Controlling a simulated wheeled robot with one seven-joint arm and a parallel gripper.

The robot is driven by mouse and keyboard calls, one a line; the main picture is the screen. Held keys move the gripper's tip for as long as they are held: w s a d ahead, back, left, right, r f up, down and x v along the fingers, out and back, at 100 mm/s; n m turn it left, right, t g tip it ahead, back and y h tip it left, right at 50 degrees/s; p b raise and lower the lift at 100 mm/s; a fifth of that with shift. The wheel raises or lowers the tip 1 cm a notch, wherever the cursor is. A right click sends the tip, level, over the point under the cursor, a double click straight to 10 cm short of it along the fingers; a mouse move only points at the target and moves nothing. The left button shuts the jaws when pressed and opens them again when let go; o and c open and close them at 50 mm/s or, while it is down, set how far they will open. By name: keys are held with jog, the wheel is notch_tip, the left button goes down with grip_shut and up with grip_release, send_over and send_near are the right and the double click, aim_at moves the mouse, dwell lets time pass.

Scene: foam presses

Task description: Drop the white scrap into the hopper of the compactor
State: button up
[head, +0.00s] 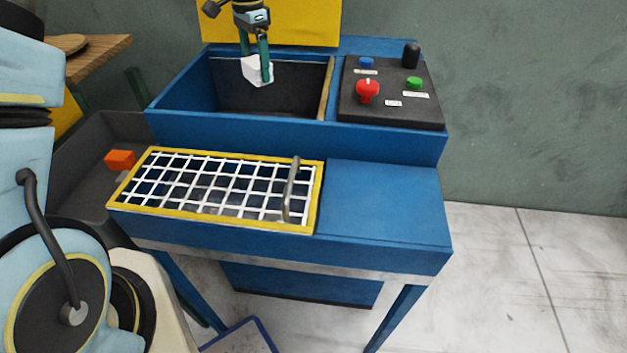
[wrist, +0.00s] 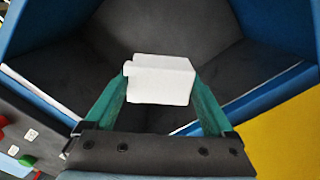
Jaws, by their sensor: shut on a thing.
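The white scrap (head: 256,71) is a small block held between the green fingers of my gripper (head: 265,60). In the head view it hangs at the opening of the hopper (head: 300,92), a dark-lined bin in the top of the blue compactor (head: 385,205). In the wrist view the scrap (wrist: 160,80) sits between the two fingertips (wrist: 160,92), with the dark hopper interior (wrist: 215,55) beyond it. My gripper is shut on the scrap. How far the scrap is above the hopper floor is hard to tell.
A yellow-framed white grid guard (head: 230,217) with a grey handle (head: 291,190) lies in front of the hopper. A black control panel (head: 435,112) with a red knob (head: 367,90) is at right. An orange block (head: 120,160) rests in a dark tray (head: 85,185) at left.

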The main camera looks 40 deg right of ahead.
jog(key=shift+f, duration=0.1)
jog(key=o, duration=1)
jog(key=shift+o, duration=0.2)
notch_tip(320, 180, up, 11)
jog(key=b, duration=0.1)
jog(key=shift+b, duration=0.35)
jog(key=shift+f, duration=0.15)
